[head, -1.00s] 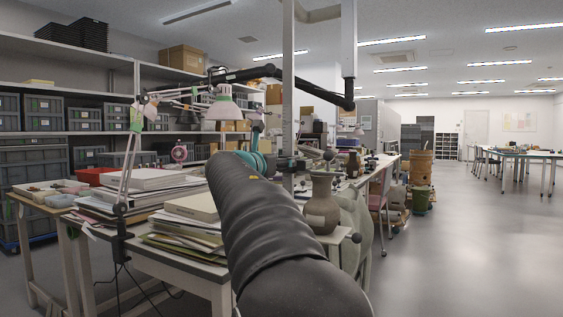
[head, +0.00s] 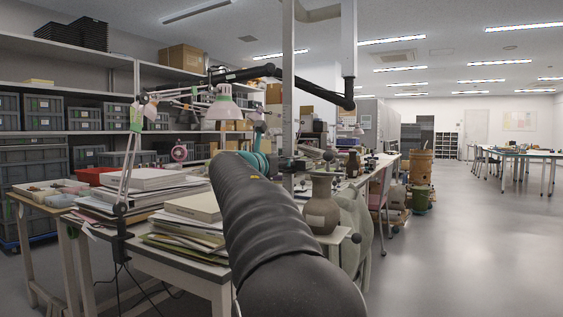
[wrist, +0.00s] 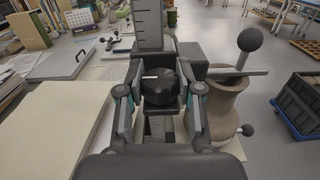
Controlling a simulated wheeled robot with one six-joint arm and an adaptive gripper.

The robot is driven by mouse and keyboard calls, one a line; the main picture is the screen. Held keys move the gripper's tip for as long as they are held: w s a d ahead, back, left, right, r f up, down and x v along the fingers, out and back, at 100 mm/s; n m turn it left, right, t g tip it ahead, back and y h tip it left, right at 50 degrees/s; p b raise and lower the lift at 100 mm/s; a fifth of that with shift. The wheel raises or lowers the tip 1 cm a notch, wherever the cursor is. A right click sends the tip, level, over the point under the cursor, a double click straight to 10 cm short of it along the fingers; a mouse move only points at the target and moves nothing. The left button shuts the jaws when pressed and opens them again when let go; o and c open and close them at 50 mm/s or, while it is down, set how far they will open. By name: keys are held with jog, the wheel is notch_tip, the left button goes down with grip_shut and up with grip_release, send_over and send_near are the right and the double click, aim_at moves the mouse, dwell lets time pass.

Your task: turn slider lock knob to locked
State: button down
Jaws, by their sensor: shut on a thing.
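The black slider lock knob (wrist: 158,92) is in the middle of the wrist view. A short white mark on it lies roughly level in the picture. My gripper (wrist: 160,97) is shut on the knob, with one finger at its left side and one at its right. The knob sits in front of the dark slider block (wrist: 190,62) on an upright scaled post (wrist: 148,26).
A brown-grey vase (wrist: 224,105) stands close to the right of my gripper, below a rod with a black ball (wrist: 250,40). Stacked papers and books (head: 190,225) cover the near bench. Open floor (head: 475,240) lies at the right.

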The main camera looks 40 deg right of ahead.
jog(key=shift+r+g+p, duration=0.15)
jog(key=shift+g+p, duration=0.15)
jog(key=m+g+p, duration=0.2)
jog(key=p, duration=0.1)
jog(key=g+h+p, duration=0.1)
jog(key=shift+w+r+m+g+p, duration=0.15)
jog(key=shift+r+m+g+p, duration=0.15)
jog(key=shift+m, duration=0.1)
jog(key=m+g+p, duration=0.1)
jog(key=g+p, duration=0.1)
jog(key=g, duration=0.1)
jog(key=shift+f+m+p, duration=0.1)
jog(key=shift+m+p, duration=0.25)
jog(key=shift+m, duration=0.05)
jog(key=m+g, duration=0.2)
jog(key=g, duration=0.1)
jog(key=m+g+p, duration=0.1)
jog(key=g, duration=0.1)
jog(key=shift+f, duration=0.35)
jog(key=shift+m+g+y, duration=0.8)
jog(key=shift+m+g, duration=0.3)
jog(key=shift+g, duration=0.3)
jog(key=shift+m+g+y, duration=0.9)
jog(key=shift+m+g, duration=0.2)
jog(key=shift+g, duration=0.3)
jog(key=c, duration=0.7)
grip_release()
jog(key=shift+s+d, duration=0.1)
jog(key=shift+s, duration=0.1)
